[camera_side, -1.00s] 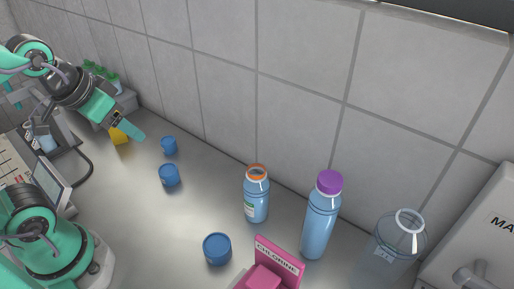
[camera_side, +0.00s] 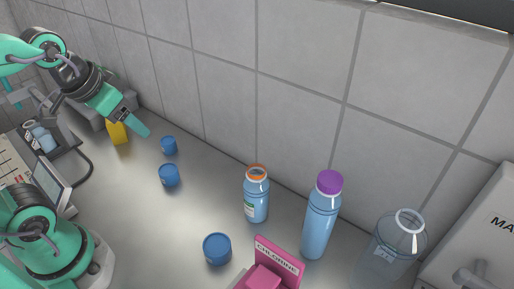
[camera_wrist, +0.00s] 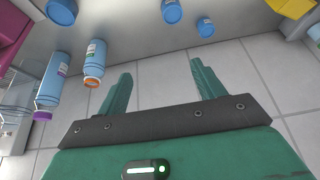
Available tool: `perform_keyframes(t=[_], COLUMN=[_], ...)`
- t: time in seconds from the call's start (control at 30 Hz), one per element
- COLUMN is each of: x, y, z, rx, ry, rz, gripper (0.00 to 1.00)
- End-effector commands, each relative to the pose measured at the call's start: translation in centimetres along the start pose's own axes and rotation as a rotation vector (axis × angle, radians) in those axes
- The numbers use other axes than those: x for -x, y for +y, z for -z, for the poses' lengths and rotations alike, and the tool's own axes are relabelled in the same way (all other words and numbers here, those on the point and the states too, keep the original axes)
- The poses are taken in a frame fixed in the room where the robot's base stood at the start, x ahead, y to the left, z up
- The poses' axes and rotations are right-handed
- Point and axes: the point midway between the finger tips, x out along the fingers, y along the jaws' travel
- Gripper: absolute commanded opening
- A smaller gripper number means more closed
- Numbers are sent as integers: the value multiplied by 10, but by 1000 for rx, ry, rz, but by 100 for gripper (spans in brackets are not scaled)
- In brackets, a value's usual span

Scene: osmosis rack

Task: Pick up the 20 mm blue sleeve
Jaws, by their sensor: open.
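Several blue pieces show, and three are short blue cylinders; no size marking is readable, so I cannot tell which is the 20 mm sleeve. The smallest-looking one (camera_side: 168,145) stands near the wall, and it also shows in the wrist view (camera_wrist: 205,27). A slightly bigger one (camera_side: 169,175) stands just in front of it, at the top of the wrist view (camera_wrist: 171,11). The largest-looking one (camera_side: 217,249) stands by the pink chlorine box. My gripper (camera_side: 142,129) is open and empty, raised to the upper left of the smallest cylinder. Its fingers (camera_wrist: 161,72) are spread apart in the wrist view.
An orange-ringed bottle (camera_side: 256,195), a purple-capped bottle (camera_side: 320,218) and a clear bottle (camera_side: 394,248) stand right. The pink chlorine box (camera_side: 276,260) is at the front. A yellow object (camera_side: 117,133) is below my gripper. The tiled wall (camera_side: 225,80) runs behind.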

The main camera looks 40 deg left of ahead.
Motion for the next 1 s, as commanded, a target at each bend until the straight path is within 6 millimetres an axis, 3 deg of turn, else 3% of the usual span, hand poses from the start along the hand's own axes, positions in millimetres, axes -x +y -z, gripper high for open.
perform_keyframes(t=[0.47,1.0], x=[-49,-138], y=[-35,-93], z=[48,76], rx=[2,11], ry=[-155,-333], rz=[30,24], gripper=[68,68])
